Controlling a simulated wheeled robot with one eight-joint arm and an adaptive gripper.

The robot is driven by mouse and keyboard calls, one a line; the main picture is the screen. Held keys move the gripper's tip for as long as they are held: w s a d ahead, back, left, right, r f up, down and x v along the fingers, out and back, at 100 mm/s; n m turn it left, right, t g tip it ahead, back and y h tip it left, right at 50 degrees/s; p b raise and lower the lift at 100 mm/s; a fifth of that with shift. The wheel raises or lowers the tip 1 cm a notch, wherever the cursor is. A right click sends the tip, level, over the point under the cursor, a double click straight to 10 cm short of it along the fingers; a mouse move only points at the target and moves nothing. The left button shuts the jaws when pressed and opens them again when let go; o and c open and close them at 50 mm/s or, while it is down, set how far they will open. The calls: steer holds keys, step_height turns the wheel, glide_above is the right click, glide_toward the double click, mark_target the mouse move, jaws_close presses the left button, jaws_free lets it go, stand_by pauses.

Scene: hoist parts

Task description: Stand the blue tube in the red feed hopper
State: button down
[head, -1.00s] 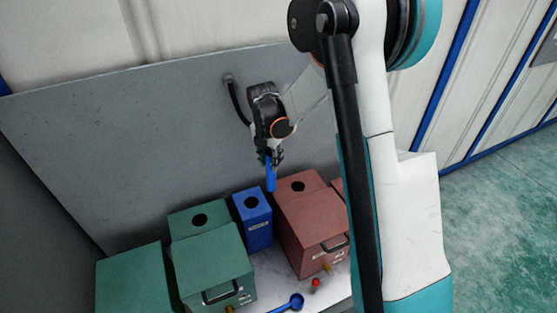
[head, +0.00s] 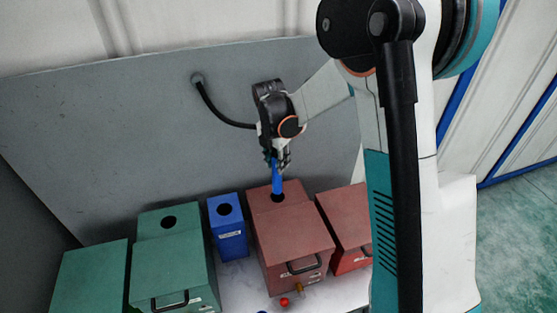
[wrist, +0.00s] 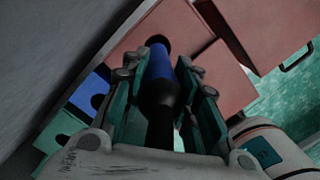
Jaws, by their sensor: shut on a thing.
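My gripper (head: 277,163) is shut on the blue tube (head: 277,183), which points down nearly upright. The tube also shows in the wrist view (wrist: 160,65), between the two fingers (wrist: 158,95). The red feed hopper (head: 293,245) stands below, with a dark round hole in its raised back top. The tube's lower end overlaps this hole in the head view and lines up with it in the wrist view (wrist: 181,24). I cannot tell whether the tip is inside the hole or just above it.
A blue box (head: 229,241) with a round hole stands left of the red hopper. Green boxes (head: 172,270) stand further left, and another red box (head: 342,222) stands close on the right. A small red ball (head: 284,302) lies in front. A grey panel (head: 110,130) rises behind.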

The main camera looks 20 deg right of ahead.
mark_target(277, 190)
steer(key=shift+f+b, duration=4)
steer(key=shift+f, duration=2.4)
steer(key=shift+f+b, duration=0.6)
steer(key=c, duration=1.2)
jaws_free()
steer(key=shift+r, duration=0.1)
